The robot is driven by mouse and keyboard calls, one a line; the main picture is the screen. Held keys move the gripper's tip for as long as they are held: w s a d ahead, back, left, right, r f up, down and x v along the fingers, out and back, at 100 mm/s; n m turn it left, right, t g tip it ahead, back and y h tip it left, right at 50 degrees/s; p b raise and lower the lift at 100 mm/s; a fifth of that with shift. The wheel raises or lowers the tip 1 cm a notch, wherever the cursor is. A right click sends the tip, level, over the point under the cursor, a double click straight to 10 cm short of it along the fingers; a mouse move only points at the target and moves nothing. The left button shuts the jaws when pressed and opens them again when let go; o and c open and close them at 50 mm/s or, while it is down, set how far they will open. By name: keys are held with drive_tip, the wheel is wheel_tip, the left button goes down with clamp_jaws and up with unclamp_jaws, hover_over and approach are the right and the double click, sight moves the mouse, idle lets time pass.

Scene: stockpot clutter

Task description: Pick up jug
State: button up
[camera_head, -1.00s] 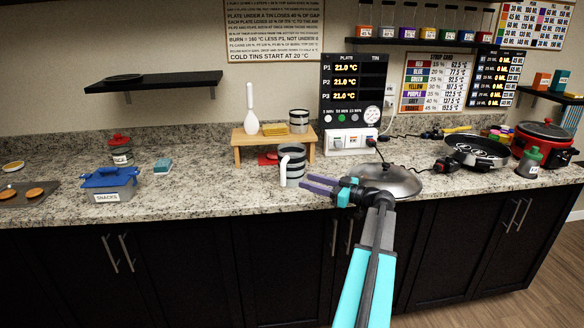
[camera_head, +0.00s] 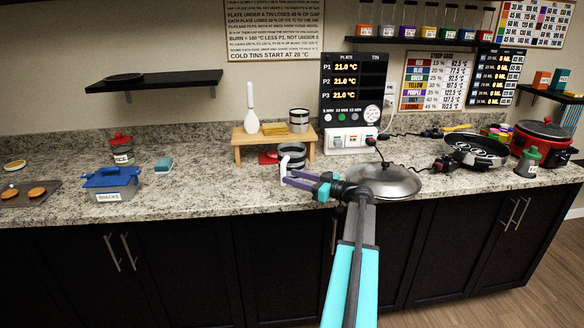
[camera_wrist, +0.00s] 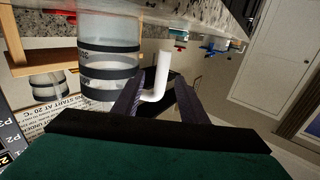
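The jug (camera_head: 293,154) is a round grey-white vessel with black bands. I cannot tell whether either finger touches the handle.
The wooden stand (camera_head: 238,138) holds a yellow block and a banded tin behind the jug. A domed metal lid (camera_head: 383,180) lies close to the right of my gripper. A blue-lidded snacks box (camera_head: 111,184) is at left.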

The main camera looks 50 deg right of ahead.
drive_tip(key=shift+p+x, duration=1)
drive_tip(key=shift+x, duration=1.45)
drive_tip(key=shift+s+a, duration=0.1)
drive_tip(key=shift+a, duration=0.05)
drive_tip(key=shift+c, duration=0.5)
clamp_jaws()
